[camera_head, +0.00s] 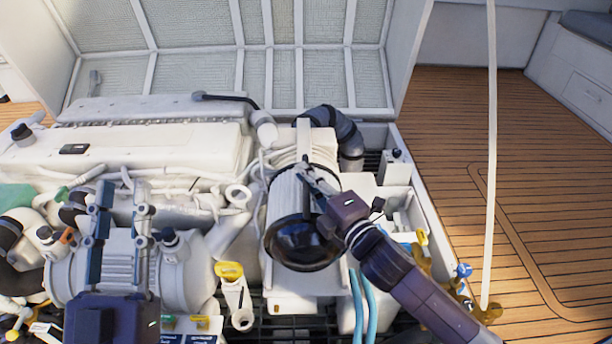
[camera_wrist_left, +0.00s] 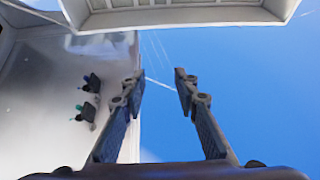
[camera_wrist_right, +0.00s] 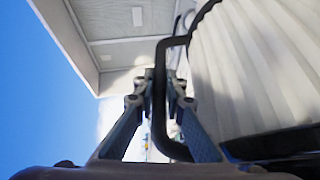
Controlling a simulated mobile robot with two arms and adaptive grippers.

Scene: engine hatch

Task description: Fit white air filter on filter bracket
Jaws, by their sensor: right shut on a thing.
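The white air filter (camera_head: 285,195) is a pleated cylinder with a black end cap, in the middle of the head view over the engine's right part. Its pleats (camera_wrist_right: 255,65) fill the right of the right wrist view. My right gripper (camera_head: 312,178) is shut on the filter's black handle (camera_wrist_right: 160,120). My left gripper (camera_head: 121,195) is open and empty above the engine's left part; its spread fingers show in the left wrist view (camera_wrist_left: 160,82). I cannot clearly pick out the filter bracket. Whether the filter touches anything behind it is hidden.
The white engine (camera_head: 110,150) fills the left of the opening. A black elbow hose (camera_head: 350,138) stands right behind the filter. Blue hoses (camera_head: 364,300) run below it. The raised hatch lid (camera_head: 225,50) stands behind. A white pole (camera_head: 491,150) and open wooden deck (camera_head: 550,200) lie right.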

